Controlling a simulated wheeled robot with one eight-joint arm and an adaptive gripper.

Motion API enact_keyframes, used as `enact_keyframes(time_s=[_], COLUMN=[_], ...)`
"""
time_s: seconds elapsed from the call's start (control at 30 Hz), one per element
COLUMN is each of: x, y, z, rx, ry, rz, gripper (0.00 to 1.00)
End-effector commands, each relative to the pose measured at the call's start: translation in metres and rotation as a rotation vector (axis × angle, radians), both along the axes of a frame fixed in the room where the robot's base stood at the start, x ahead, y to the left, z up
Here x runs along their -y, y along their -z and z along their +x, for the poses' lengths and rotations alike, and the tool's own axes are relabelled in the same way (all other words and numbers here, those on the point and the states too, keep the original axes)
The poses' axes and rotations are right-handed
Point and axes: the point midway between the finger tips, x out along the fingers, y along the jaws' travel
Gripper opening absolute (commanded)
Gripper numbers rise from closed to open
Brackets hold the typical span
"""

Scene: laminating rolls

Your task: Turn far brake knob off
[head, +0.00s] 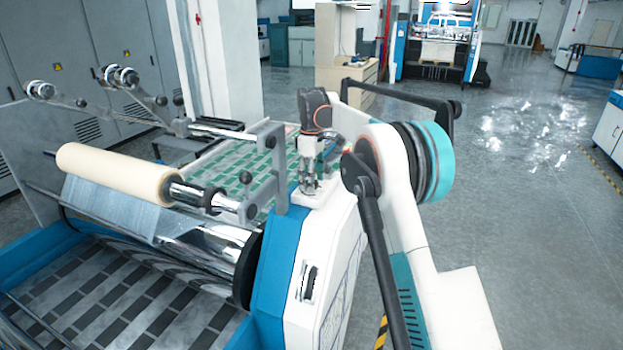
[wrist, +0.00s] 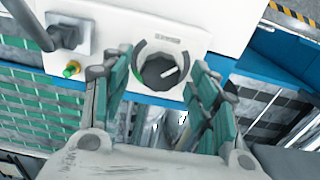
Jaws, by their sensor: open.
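The brake knob (wrist: 160,72) is a dark round dial on a white panel (wrist: 205,20). It has a light pointer line aimed to the right and a dark ring around it with green at its left. My gripper (wrist: 160,76) is open, its teal-padded fingers to the left and right of the knob in the wrist view. I see gaps on both sides; the depth between fingertips and knob is hard to judge. In the head view my gripper (head: 309,184) is at the machine's top end, and the knob cannot be made out there.
In the head view a cream roll (head: 118,172) lies left of my gripper. Open grey floor (head: 530,220) is at the right.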

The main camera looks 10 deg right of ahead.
Motion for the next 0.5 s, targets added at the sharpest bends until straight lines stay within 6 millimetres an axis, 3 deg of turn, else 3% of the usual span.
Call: enact_keyframes(time_s=[0.27, 0.5], x=[0.0, 0.0], y=[-0.014, -0.061], z=[0.0, 0.0], rx=[0.0, 0.0], ry=[0.0, 0.0], rz=[0.0, 0.0], gripper=[0.55, 0.55])
